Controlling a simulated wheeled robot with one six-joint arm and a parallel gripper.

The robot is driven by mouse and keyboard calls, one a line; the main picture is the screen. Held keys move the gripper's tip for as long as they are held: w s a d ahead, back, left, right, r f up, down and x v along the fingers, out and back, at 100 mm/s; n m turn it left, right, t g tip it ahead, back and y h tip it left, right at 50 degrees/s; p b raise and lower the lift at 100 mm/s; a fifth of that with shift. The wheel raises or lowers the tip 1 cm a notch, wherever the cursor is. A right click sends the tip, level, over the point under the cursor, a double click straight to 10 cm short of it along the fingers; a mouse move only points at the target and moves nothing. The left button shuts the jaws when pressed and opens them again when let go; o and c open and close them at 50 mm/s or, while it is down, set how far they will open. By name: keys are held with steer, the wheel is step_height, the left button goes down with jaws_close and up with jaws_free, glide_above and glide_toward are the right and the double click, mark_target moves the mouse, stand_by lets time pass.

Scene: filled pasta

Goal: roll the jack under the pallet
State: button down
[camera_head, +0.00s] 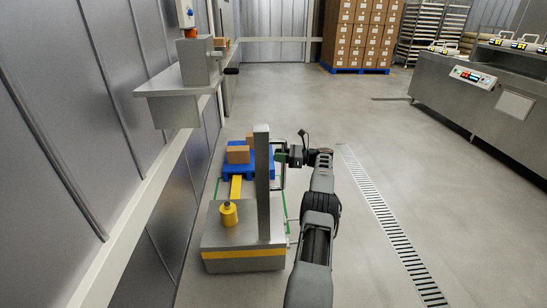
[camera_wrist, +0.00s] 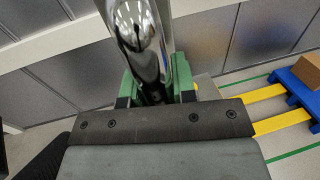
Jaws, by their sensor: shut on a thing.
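The jack (camera_head: 238,258) has a grey body with a yellow band, a yellow cylinder on top and a grey upright post. Its yellow forks (camera_wrist: 265,94) point at the blue pallet (camera_head: 246,171), which carries cardboard boxes (camera_head: 238,154). In the wrist view the fork ends meet the near edge of the pallet (camera_wrist: 292,86); how far they reach under it I cannot tell. My gripper (camera_head: 284,157) is shut on the chrome handle (camera_wrist: 140,32) beside the post. In the wrist view its green fingers (camera_wrist: 154,92) sit on both sides of the handle. The post hides part of the pallet.
A metal wall and a shelf (camera_head: 168,92) with a grey device run close along the left. Green lines (camera_head: 286,202) border the pallet lane. A floor drain (camera_head: 392,225) lies to the right, with open floor around it. A steel machine (camera_head: 478,108) and stacked cartons (camera_head: 358,35) stand farther off.

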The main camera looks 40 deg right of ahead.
steer(key=shift+w+d, duration=0.1)
steer(key=shift+w, duration=0.25)
steer(key=c, duration=0.9)
jaws_free()
steer(key=shift+d, duration=0.1)
